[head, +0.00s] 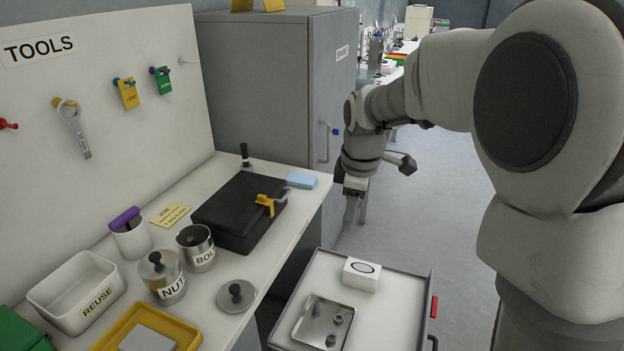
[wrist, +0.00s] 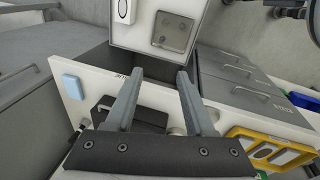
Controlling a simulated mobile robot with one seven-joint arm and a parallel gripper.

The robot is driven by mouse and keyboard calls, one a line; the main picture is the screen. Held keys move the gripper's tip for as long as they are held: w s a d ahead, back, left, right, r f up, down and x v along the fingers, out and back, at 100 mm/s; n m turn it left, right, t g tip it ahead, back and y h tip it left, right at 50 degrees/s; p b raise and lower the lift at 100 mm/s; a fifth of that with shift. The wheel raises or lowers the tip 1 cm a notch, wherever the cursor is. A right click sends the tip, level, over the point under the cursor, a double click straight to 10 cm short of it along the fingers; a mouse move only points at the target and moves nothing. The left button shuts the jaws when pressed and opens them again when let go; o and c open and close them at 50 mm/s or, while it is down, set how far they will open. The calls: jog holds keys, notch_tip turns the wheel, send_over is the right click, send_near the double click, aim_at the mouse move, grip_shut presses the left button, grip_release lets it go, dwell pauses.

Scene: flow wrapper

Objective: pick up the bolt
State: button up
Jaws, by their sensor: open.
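A small metal tray (head: 308,327) sits in the open drawer (head: 389,310) and holds a few small grey metal parts (head: 338,320). One of them may be the bolt, but they are too small to tell apart. The tray also shows at the top of the wrist view (wrist: 172,32). An open canister labelled BOL… (head: 196,250) stands on the bench; its contents cannot be made out. My gripper (head: 356,210) is open and empty, pointing down, beyond the drawer and well away from the tray. Its two fingers (wrist: 158,76) show apart in the wrist view.
A white box (head: 361,275) lies in the drawer behind the tray. The bench holds a lidded NUT canister (head: 163,277), a loose lid (head: 236,296), a black case (head: 238,212), a REUSE bin (head: 77,292) and a yellow tray (head: 185,330). A grey cabinet (head: 270,85) stands behind.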

jog(key=w+a+f+n+g+b, duration=0.1)
jog(key=w+a+f+n+b, duration=0.15)
jog(key=f, duration=0.45)
jog(key=w+a+f+n+b, duration=0.1)
jog(key=w+f+n, duration=0.25)
jog(key=f, duration=0.25)
jog(key=n+g+b, duration=0.1)
jog(key=n+b, duration=0.4)
jog(key=b, duration=0.1)
send_over(316, 303)
jog(key=f, duration=2.6)
jog(key=shift+w+d+f, duration=0.1)
jog(key=shift+w+f, duration=0.1)
jog(key=shift+f, duration=0.1)
jog(key=shift+s+f+b, duration=0.2)
jog(key=shift+f+b, duration=0.85)
jog(key=shift+f, duration=2.1)
grip_shut()
